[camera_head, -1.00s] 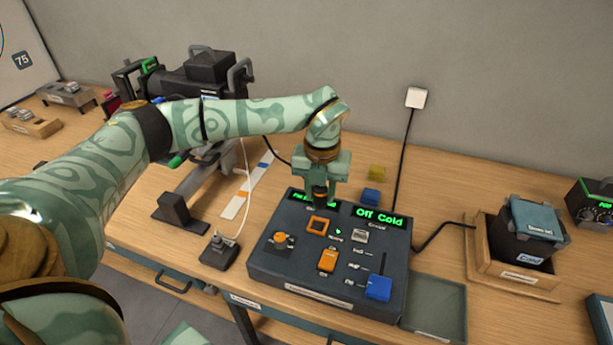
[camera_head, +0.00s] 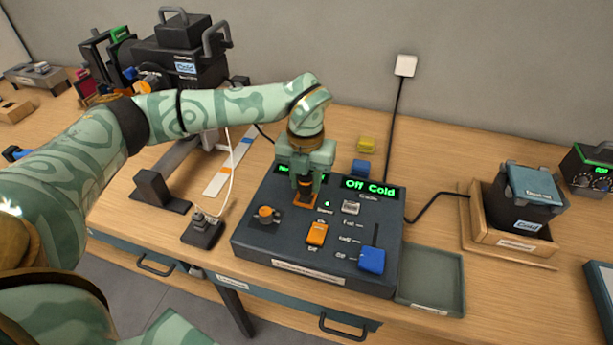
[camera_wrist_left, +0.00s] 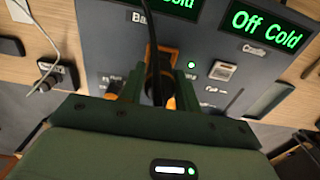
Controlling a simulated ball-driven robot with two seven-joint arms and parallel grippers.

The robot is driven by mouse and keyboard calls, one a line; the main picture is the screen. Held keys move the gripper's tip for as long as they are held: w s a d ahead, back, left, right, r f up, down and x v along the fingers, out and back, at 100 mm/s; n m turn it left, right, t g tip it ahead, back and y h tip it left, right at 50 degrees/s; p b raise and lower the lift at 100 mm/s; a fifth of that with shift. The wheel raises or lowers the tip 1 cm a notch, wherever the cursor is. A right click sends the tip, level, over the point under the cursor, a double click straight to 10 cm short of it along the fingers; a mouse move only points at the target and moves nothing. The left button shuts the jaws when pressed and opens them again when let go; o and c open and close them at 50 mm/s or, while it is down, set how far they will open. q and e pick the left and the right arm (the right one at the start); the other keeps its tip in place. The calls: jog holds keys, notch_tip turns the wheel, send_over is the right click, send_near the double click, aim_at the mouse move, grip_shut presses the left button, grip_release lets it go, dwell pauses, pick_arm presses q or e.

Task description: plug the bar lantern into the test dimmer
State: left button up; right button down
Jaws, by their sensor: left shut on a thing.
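The test dimmer (camera_head: 285,255) is a dark sloped box on the bench with green displays, one reading "Off Cold". Its orange-framed socket (camera_head: 304,201) is partly hidden by my left gripper (camera_head: 305,186). That gripper points down and is shut on a dark plug (camera_wrist_left: 158,82), whose black cable rises between the fingers in the left wrist view. The plug's lower end is at the orange frame (camera_wrist_left: 168,53); I cannot tell how deep it sits. The bar lantern (camera_head: 185,65), black with a "Cold" label, stands at the back left. My right gripper is not in view.
The dimmer carries an orange knob (camera_head: 266,214), an orange switch (camera_head: 316,234) and a blue fader (camera_head: 371,260). A small black box (camera_head: 203,231) with a white cord is left of it. An empty tray (camera_head: 432,283) and a boxed unit (camera_head: 524,205) stand right.

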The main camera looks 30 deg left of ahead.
pick_arm(q)
jog(key=shift+r+p, duration=0.1)
jog(key=shift+p, duration=0.25)
dwell(0.4)
jog(key=shift+f, duration=0.95)
dwell(1.0)
jog(key=shift+f, duration=0.15)
dwell(0.3)
jog(key=shift+s+f, duration=0.15)
dwell(0.4)
jog(key=o, duration=1.1)
notch_tip(320, 180, up, 16)
jog(key=p, duration=0.3)
